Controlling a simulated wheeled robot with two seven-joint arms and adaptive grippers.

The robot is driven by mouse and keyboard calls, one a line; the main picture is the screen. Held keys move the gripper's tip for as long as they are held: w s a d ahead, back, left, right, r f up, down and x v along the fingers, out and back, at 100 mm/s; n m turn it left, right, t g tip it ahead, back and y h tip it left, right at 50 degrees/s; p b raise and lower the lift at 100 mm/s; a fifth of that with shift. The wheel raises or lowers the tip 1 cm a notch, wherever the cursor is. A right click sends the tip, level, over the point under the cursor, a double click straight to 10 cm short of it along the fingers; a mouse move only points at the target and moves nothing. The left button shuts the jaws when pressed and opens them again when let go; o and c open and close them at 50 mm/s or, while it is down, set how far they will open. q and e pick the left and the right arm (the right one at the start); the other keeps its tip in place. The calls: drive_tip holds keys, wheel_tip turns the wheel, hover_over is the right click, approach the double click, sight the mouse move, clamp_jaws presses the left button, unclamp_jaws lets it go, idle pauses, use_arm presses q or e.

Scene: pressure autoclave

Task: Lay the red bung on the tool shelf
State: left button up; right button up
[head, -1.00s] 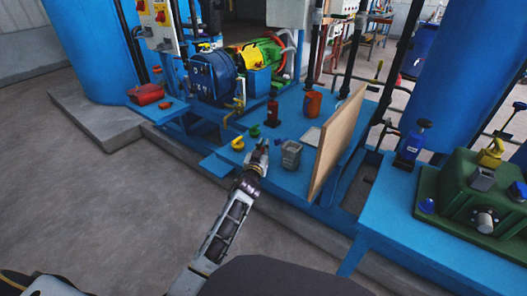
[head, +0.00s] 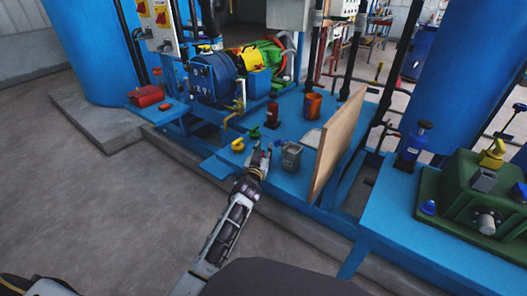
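My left gripper (head: 262,150) reaches over the front of the blue bench (head: 290,190), its fingers apart in a narrow V. It is between a yellow hook-like piece and a grey container. A tiny reddish spot shows near the fingertips; it is too small to tell whether it is the red bung. I cannot make out the bung for certain anywhere. A small blue shelf (head: 176,112) at the left, bearing a red box, looks like the tool shelf. My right gripper is not in view.
The red box (head: 146,96) takes up part of the shelf. The yellow piece (head: 238,145), a green piece (head: 255,132), a red bottle (head: 272,115), an orange cup (head: 312,105) and the grey container (head: 291,156) stand near my gripper. An upright wooden board (head: 337,145) blocks the right side.

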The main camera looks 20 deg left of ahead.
use_arm(q)
drive_tip(key=shift+r, duration=0.15)
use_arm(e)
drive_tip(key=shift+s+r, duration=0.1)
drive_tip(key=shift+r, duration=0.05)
use_arm(q)
drive_tip(key=shift+s, duration=0.55)
drive_tip(key=shift+s+d+p, duration=0.1)
drive_tip(key=shift+s+p, duration=0.5)
drive_tip(key=shift+s, duration=0.7)
drive_tip(key=shift+s+p, duration=0.3)
drive_tip(key=shift+s, duration=0.75)
drive_tip(key=shift+s+d, duration=0.1)
drive_tip(key=shift+s, duration=0.9)
drive_tip(key=shift+s+p, duration=0.35)
drive_tip(key=shift+s, duration=0.35)
drive_tip(key=shift+s+d+p, duration=0.1)
drive_tip(key=shift+s+p, duration=0.2)
drive_tip(key=shift+s, duration=1.15)
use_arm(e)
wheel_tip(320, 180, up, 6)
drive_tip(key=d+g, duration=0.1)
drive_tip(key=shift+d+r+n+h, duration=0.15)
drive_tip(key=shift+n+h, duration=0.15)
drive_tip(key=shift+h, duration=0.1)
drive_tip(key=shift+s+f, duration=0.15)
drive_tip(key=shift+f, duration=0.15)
